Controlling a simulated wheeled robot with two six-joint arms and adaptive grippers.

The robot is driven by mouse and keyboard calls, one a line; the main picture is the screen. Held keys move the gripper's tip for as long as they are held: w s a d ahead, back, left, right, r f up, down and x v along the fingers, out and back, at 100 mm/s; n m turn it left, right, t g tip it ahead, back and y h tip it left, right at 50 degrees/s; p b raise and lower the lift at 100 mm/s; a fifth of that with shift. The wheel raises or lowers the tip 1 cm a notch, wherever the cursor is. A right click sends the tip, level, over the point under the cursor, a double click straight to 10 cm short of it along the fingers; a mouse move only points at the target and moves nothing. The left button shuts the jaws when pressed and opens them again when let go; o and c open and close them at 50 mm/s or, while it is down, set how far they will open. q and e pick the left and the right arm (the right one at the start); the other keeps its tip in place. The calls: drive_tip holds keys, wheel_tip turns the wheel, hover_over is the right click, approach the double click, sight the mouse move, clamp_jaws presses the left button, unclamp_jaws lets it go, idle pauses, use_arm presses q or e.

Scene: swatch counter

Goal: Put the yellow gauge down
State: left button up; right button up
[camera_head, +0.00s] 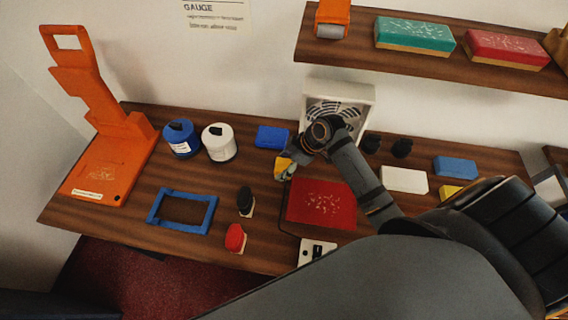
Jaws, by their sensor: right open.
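A small yellow piece (284,163), which looks like the yellow gauge, shows beside the fingers of my right gripper (289,162), near the middle of the wooden counter (140,235). The gripper is open, and its wrist and arm cover much of the area around it. I cannot tell whether the piece rests on the counter or touches a finger. My left gripper is not in view.
A red block (322,203) lies just right of the gripper; a blue block (272,137) and white fan box (352,97) stand behind. Blue and white pots (181,138), a blue frame (183,208) and an orange stand (108,165) are left. A shelf (420,62) hangs above.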

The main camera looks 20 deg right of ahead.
drive_tip(key=v, duration=1.1)
drive_tip(key=shift+o, duration=0.3)
drive_tip(key=shift+s+d+r, duration=0.15)
drive_tip(key=shift+d+r, duration=0.05)
drive_tip(key=shift+r, duration=0.35)
